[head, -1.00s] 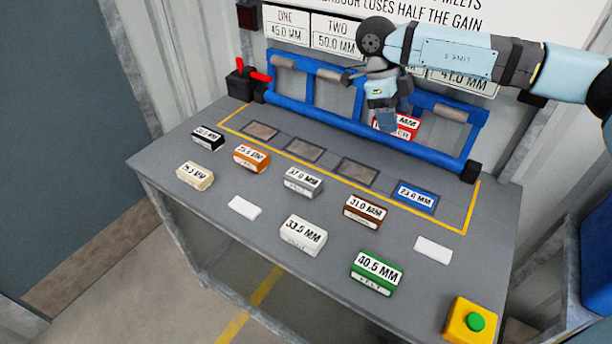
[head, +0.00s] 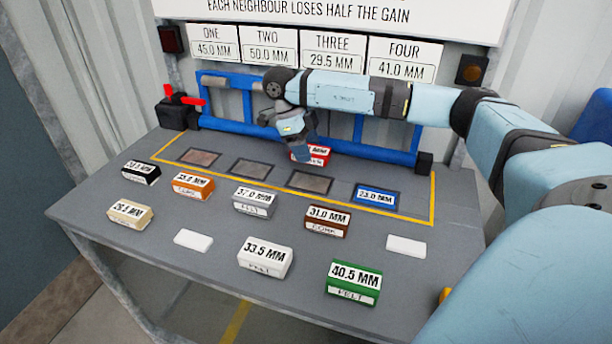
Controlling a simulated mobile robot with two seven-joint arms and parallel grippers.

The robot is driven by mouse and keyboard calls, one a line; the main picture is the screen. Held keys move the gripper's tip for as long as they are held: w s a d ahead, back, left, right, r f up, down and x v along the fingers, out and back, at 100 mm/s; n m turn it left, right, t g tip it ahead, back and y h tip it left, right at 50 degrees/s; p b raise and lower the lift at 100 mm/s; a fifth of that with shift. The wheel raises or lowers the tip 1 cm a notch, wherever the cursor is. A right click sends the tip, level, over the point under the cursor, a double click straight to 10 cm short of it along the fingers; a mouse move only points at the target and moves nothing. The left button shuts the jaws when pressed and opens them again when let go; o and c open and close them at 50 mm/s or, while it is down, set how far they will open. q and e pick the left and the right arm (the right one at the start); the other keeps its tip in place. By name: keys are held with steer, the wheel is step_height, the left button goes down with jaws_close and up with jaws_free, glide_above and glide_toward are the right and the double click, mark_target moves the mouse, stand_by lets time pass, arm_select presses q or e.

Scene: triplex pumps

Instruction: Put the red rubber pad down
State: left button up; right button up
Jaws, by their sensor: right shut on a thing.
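The red rubber pad (head: 319,155) has a white label, partly hidden by my gripper. My right gripper (head: 303,150) points down and is shut on the pad, in front of the blue frame. The pad shows just behind the third dark recess (head: 309,181) in the head view. I cannot tell its exact height above the table. Two more recesses, the first (head: 199,157) and the second (head: 250,169), are empty. A blue 23.0 MM pad (head: 376,196) lies in the fourth. My left gripper is not in view.
Black, orange, grey, brown, cream, white and green (head: 354,283) pads stand on the front of the grey table (head: 185,270). Two blank white plates (head: 193,240) lie among them. The blue frame (head: 345,152) with a red-handled clamp (head: 182,100) runs along the back.

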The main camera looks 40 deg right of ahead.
mark_target(312, 183)
step_height(312, 183, down, 8)
steer(key=shift+r+b, duration=0.2)
steer(key=shift+b, duration=0.15)
steer(key=o, duration=1)
steer(key=shift+f, duration=0.1)
steer(key=p+v, duration=0.1)
steer(key=v, duration=1.1)
steer(key=shift+r+p, duration=0.2)
steer(key=shift+p, duration=0.15)
steer(key=shift+a, duration=0.1)
